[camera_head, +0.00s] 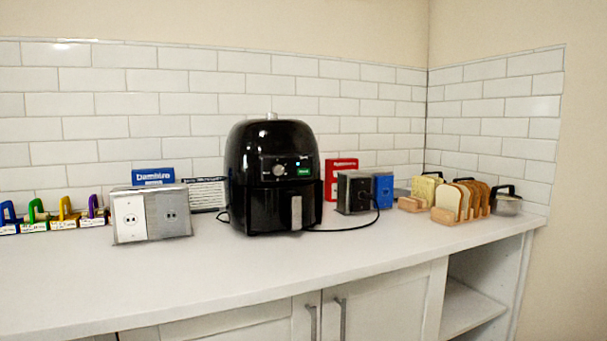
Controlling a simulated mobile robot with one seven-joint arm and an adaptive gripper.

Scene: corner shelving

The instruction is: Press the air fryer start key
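A black air fryer (262,205) stands upright on the white counter in the camera_head view, near the middle. Its upper front has a round dial (278,170), a small lit spot (298,163) and a green label or key (304,171). The lettering on the green patch is too small to read. A silver handle (296,212) is on the front of its drawer. My gripper and arm are not in view.
A grey outlet box (150,214) stands left of the fryer. A dark box (355,193) with a cable stands right of it. Bread slices (462,201) stand in a rack farther right. The counter (300,262) is clear in front of the fryer, above cabinet doors (385,305).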

